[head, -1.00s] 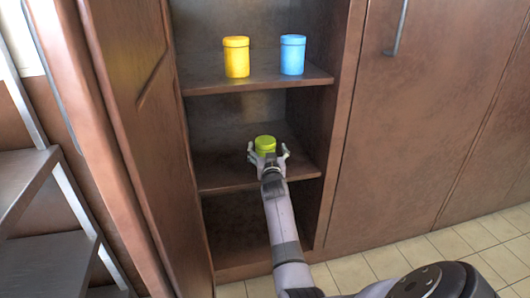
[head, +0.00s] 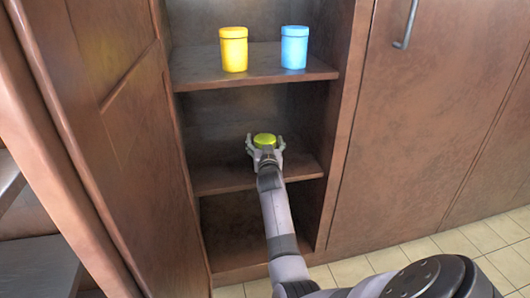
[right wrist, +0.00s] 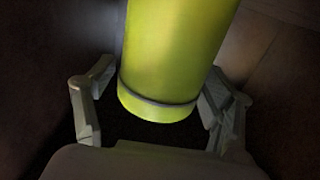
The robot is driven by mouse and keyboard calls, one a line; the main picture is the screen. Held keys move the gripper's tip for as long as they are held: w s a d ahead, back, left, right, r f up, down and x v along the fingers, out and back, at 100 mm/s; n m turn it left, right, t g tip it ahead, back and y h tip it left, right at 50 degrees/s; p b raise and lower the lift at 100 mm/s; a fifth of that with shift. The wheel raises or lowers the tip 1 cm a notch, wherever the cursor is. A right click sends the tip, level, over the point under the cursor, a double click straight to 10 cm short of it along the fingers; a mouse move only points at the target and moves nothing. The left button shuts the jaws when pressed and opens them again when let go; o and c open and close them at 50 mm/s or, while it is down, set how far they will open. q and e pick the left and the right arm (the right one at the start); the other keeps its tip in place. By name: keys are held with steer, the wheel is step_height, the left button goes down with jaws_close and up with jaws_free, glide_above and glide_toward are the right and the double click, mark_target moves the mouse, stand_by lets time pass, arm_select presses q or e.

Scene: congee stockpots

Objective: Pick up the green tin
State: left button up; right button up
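The green tin (head: 264,139) is in the middle compartment of the cupboard, and only its top shows in the head view. My right gripper (head: 266,147) reaches in from the front, with one finger on each side of the tin. In the right wrist view the tin (right wrist: 170,60) fills the upper middle, between the gripper's spread fingers (right wrist: 155,118). There is a gap between the tin and the left finger; the right finger is close to or against it. The tin's base on the shelf is hidden by my gripper. My left gripper is out of view.
A yellow tin (head: 233,50) and a blue tin (head: 294,48) stand on the shelf above (head: 262,77). The middle shelf (head: 222,180) has free room left of my arm. An open door (head: 125,130) borders the left, a closed panel (head: 440,120) the right.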

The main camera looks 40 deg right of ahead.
steer(key=c, duration=1.2)
steer(key=shift+c, duration=0.3)
steer(key=shift+r, duration=0.2)
